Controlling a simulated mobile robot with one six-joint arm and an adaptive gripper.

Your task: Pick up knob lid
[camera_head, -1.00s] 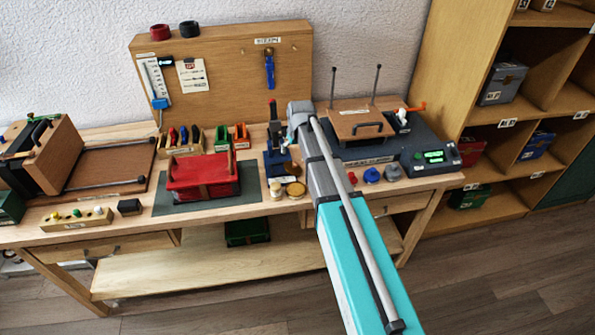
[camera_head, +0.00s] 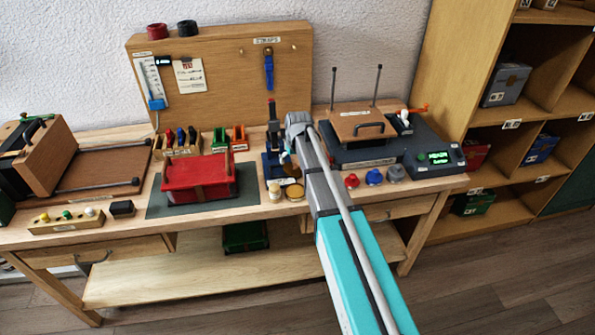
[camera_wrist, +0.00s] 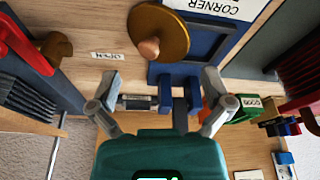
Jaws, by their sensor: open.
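The knob lid (camera_wrist: 178,45) is a round brass-coloured disc with a small copper-coloured knob. In the wrist view it is at the top centre, over the edge of a blue fixture (camera_wrist: 206,38). My gripper (camera_wrist: 162,83) is open, with its two grey fingertips spread apart below the lid in that picture. Nothing is held between them, and the lid lies beyond the tips. In the head view my arm reaches over the bench beside the blue press (camera_head: 271,160), and the fingers cannot be made out.
A pale jar (camera_head: 275,191) and a round golden piece (camera_head: 295,193) stand in front of the press. A red box (camera_head: 200,178) is to the left. Red, blue and grey knobbed pieces (camera_head: 374,176) and a dark device (camera_head: 433,162) are to the right.

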